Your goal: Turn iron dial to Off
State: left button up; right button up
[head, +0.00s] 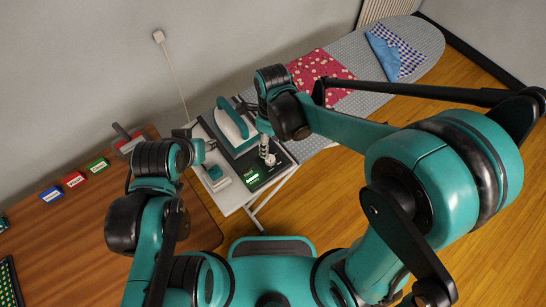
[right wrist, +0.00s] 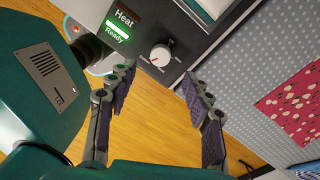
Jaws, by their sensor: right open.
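The iron dial (right wrist: 160,54) is a small round white knob on a dark panel in the right wrist view.
The grey dotted ironing board (head: 348,103) extends right, with a red patterned cloth (head: 318,77) and a blue checked cloth (head: 393,50) on it. A wooden table (head: 100,220) at left holds small red, blue and green boxes. Wood floor lies below.

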aim_at(270, 158)
notch_tip(270, 158, down, 8)
jog(key=shift+s+r+b, duration=0.15)
jog(key=shift+b, duration=1)
jog(key=c, duration=1.2)
